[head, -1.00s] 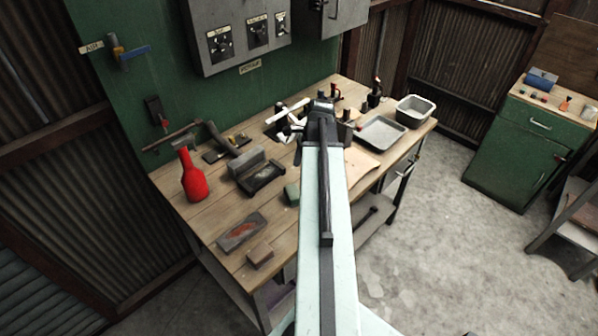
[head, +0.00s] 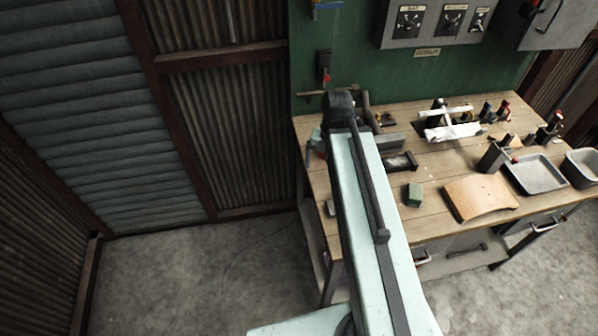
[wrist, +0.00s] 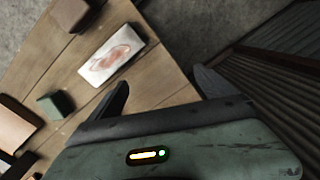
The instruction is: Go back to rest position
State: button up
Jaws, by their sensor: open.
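My gripper shows in the wrist view (wrist: 160,90) with its two dark fingers spread wide apart and nothing between them. It hangs above the left end of the wooden workbench (head: 428,222). In the head view my arm reaches over the bench's left end, and its upper part hides most of the gripper. A pale block with a reddish patch (wrist: 110,53) lies on the bench just beyond the fingers, apart from them.
A green block (head: 414,195), curved wooden board (head: 480,196) and grey tray (head: 535,174) lie on the bench. A brown block (wrist: 75,13) lies near its edge. Grey control boxes (head: 432,22) hang on the green wall. The floor at left (head: 190,275) is clear.

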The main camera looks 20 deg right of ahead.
jog(key=a+n, duration=0.5)
jog(key=a, duration=0.4)
jog(key=shift+s+a+n+h, duration=0.2)
jog(key=shift+a+n+h, duration=0.1)
jog(key=shift+n, duration=0.1)
